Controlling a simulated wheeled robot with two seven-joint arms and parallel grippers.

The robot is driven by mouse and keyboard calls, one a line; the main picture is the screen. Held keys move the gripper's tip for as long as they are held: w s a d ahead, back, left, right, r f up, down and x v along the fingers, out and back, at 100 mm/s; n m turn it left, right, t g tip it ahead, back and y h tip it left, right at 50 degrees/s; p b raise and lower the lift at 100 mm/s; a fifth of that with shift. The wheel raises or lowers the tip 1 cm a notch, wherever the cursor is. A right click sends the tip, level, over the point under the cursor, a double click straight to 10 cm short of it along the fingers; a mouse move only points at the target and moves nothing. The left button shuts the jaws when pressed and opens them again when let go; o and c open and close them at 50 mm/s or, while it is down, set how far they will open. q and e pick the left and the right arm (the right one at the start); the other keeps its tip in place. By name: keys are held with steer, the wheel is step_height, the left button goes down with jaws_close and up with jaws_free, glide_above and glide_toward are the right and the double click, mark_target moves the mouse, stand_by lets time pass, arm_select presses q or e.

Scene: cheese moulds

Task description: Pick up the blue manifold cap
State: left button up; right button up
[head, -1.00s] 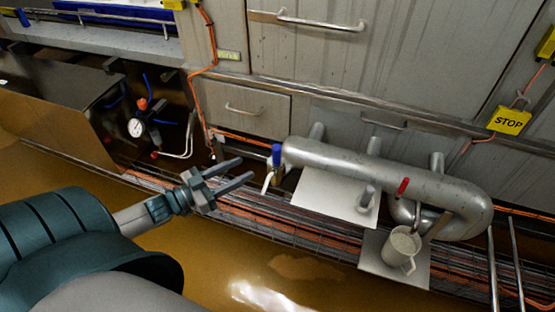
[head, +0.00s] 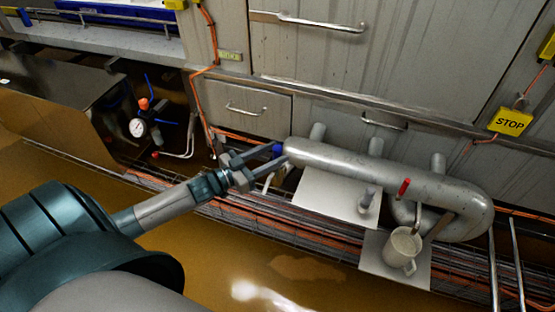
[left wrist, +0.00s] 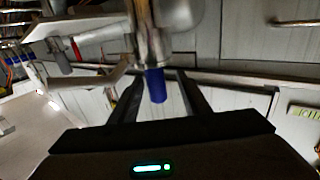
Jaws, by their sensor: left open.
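The blue manifold cap (head: 277,149) is at the left end of the grey pipe manifold (head: 375,173) in the head view, mostly hidden by my gripper. In the left wrist view the blue cap (left wrist: 156,86) hangs from a metal fitting (left wrist: 148,45) and lies between my two fingers. My left gripper (head: 276,158) is open, with one finger on each side of the cap. I cannot tell whether either finger touches it. My right gripper is not in view.
A white mug (head: 402,248) stands on a pale plate right of my gripper. A red-handled valve (head: 403,188) is on the manifold. A pressure gauge (head: 137,128) is at the left. Grey cabinets (head: 340,60) stand behind the manifold.

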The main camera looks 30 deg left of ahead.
arm_select(q)
steer(key=shift+w+d, duration=0.1)
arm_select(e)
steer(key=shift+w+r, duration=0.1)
arm_select(q)
steer(key=shift+w+d+r, duration=0.1)
steer(key=shift+w+d, duration=0.1)
steer(key=shift+w, duration=0.05)
steer(key=x, duration=0.4)
steer(key=shift+w+d+r, duration=0.1)
steer(key=shift+d, duration=0.15)
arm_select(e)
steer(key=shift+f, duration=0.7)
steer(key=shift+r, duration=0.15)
arm_select(q)
jaws_close()
